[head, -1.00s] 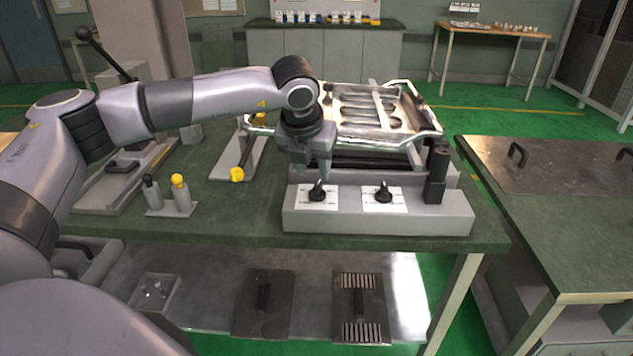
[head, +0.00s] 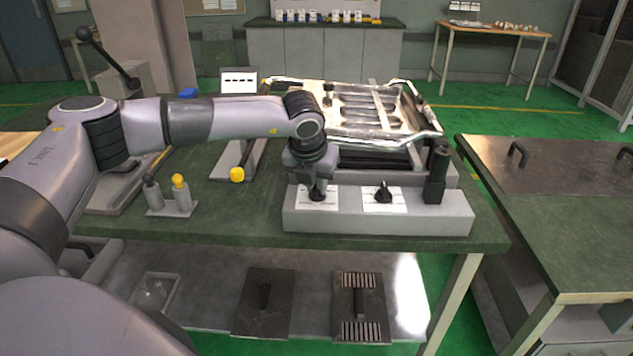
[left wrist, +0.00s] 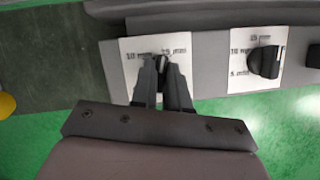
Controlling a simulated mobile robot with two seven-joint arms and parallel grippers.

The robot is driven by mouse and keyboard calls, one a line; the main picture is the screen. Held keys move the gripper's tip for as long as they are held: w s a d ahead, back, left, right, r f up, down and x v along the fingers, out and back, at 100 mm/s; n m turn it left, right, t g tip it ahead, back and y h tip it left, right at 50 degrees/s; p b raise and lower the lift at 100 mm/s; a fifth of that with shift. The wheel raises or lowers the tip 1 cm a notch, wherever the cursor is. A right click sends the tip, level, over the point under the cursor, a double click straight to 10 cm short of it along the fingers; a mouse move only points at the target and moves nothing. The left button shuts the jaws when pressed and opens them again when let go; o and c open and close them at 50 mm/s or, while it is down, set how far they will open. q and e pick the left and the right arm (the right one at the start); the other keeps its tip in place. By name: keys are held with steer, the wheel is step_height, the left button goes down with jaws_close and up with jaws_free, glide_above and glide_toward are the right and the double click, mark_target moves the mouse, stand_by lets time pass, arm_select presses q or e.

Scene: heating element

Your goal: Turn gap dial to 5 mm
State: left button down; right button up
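Two black dials with white label plates sit on a grey control box (head: 340,222) at the table's front. My left gripper (head: 317,186) points down over the left dial (head: 317,196), at knob height. In the left wrist view, my left gripper's fingers (left wrist: 162,72) stand on either side of that dial's knob and hide most of it; I cannot tell whether they press on it. Its plate shows mm markings. The right dial (head: 384,192) is free; in the left wrist view it (left wrist: 265,62) has 5, 10 and 15 mm marks around it. My right gripper is not in view.
A black post (head: 437,175) stands at the box's right end. A metal rack with a heating element (head: 380,110) is behind the box. The box's front is clear.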

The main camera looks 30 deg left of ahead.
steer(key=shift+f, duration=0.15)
